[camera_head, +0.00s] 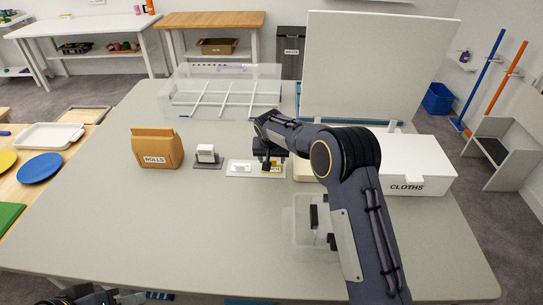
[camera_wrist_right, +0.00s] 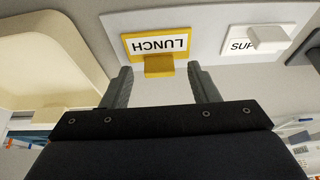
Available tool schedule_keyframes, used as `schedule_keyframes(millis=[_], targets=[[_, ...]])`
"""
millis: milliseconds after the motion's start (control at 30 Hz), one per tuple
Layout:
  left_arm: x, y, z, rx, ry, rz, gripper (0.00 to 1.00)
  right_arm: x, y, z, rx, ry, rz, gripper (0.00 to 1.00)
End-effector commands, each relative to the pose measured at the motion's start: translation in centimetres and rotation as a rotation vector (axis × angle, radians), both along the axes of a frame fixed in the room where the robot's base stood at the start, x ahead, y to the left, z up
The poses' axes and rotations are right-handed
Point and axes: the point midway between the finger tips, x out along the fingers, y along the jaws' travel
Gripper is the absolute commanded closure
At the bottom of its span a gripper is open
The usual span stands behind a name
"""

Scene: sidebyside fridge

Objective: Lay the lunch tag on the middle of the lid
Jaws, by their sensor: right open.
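The lunch tag (camera_wrist_right: 180,45) is a yellow-framed card marked LUNCH with a yellow tab. It lies on a pale plate (camera_wrist_right: 205,16); in the head view (camera_head: 278,168) my right gripper partly covers it. My right gripper (camera_wrist_right: 160,84) is open, with its fingertips on either side of the tab and nothing gripped. A cream, rounded piece (camera_wrist_right: 45,45) with a small tab is at the left of the wrist view, mostly hidden by my arm in the head view; I cannot tell whether it is the lid. My left gripper (camera_head: 100,297) is only partly in view at the bottom left.
A white tag (camera_wrist_right: 255,40) starting SUP shares the plate. A ROLLS bag (camera_head: 157,147) and a small white block on a dark base (camera_head: 206,155) stand to the left. A white CLOTHS box (camera_head: 415,165) and a clear bin (camera_head: 303,238) flank my right arm. The table's front left is clear.

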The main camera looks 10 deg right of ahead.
Motion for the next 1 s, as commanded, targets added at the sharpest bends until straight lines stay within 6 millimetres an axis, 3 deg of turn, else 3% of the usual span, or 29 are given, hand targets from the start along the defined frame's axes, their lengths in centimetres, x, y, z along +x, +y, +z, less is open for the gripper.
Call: schedule_keyframes(millis=[300, 667, 700, 867, 1000], targets=[[0.00, 0.00, -0.05, 0.000, 0.000, 0.000, 0.64, 0.12, -0.03, -0.26, 0.000, 0.000, 0.000, 0.45], [0.00, 0.00, -0.05, 0.000, 0.000, 0.000, 0.64, 0.10, -0.02, -0.25, 0.000, 0.000, 0.000, 0.93], [0.00, 0.00, -0.05, 0.000, 0.000, 0.000, 0.64, 0.10, -0.02, -0.25, 0.000, 0.000, 0.000, 0.76], [0.00, 0.00, -0.05, 0.000, 0.000, 0.000, 0.64, 0.10, -0.02, -0.25, 0.000, 0.000, 0.000, 0.97], [0.00, 0.00, 0.00, 0.000, 0.000, 0.000, 0.64, 0.11, -0.03, -0.17, 0.001, 0.000, 0.000, 0.99]])
